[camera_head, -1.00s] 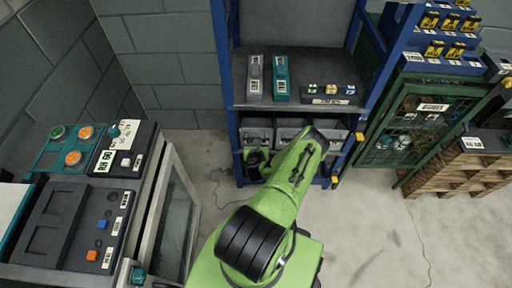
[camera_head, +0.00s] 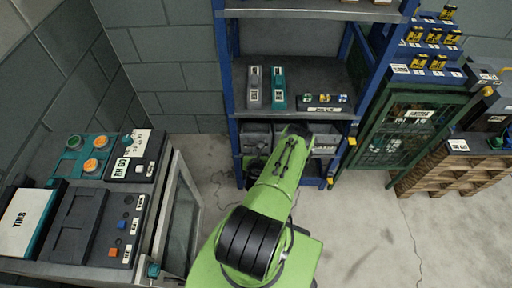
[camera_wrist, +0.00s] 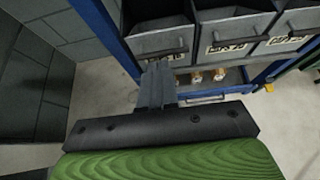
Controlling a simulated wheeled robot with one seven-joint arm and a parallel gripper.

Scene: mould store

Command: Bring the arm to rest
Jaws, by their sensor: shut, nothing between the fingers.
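My green arm (camera_head: 278,190) reaches forward from the bottom of the head view toward the blue shelf rack (camera_head: 233,75). Its far end hides my gripper there. In the wrist view my gripper (camera_wrist: 158,72) shows as two grey fingers side by side, closed together and empty. I cannot tell how far the fingertips are from the bins.
A control desk (camera_head: 85,215) with buttons and a teal-edged box (camera_head: 28,220) stands at left. A green mesh cage door (camera_head: 405,135) stands right of the rack, beside a wooden pallet stack (camera_head: 455,172). Concrete floor (camera_head: 370,235) is clear at lower right.

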